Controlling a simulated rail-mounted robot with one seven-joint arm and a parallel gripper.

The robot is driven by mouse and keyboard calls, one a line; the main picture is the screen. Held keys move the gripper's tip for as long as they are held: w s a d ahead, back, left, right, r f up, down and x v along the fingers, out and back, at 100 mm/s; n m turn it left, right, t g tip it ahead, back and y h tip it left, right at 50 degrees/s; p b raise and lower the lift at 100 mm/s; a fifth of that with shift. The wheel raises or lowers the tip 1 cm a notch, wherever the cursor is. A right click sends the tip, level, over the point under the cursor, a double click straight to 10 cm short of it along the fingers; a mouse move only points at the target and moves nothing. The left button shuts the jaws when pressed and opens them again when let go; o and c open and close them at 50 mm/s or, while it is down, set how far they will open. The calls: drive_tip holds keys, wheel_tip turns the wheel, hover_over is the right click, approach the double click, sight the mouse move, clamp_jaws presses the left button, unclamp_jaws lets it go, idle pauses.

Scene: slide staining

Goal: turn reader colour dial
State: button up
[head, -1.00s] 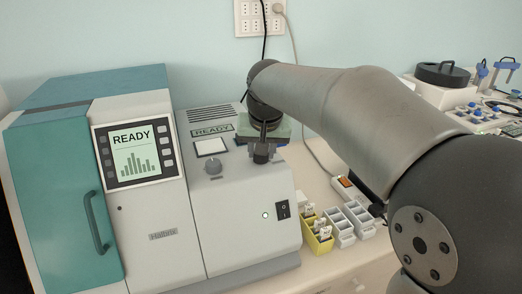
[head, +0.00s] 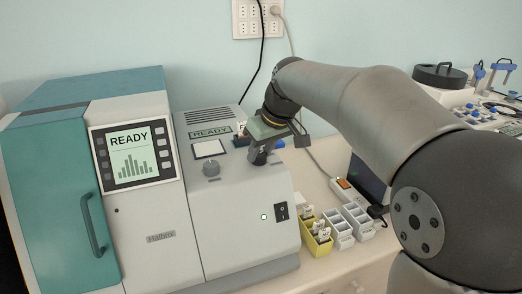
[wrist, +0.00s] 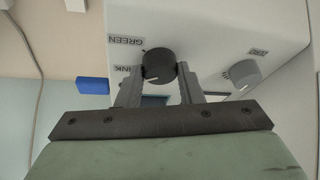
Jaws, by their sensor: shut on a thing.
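The colour dial (wrist: 159,64) is a dark round knob on the reader's sloped pale panel, with GREEN (wrist: 126,41) and a partly covered label ending in INK (wrist: 128,70) printed beside it in the wrist view. My gripper (wrist: 160,84) is shut on this dial, one grey finger on each side. The dial's pointer setting is hard to read. In the head view my gripper (head: 258,156) reaches down tilted onto the reader's right part (head: 235,215), and hides the dial. The reader's screen (head: 130,155) says READY.
A second, grey knob (head: 211,169) sits left of my gripper; it also shows in the wrist view (wrist: 243,74). A power switch (head: 282,211) is on the front. Yellow (head: 315,234) and white slide racks stand right of the reader.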

idle(0.4)
drive_tip(key=o, duration=1)
drive_tip(key=shift+c, duration=0.2)
drive_tip(key=v, duration=1.7)
drive_tip(key=shift+r, duration=0.25)
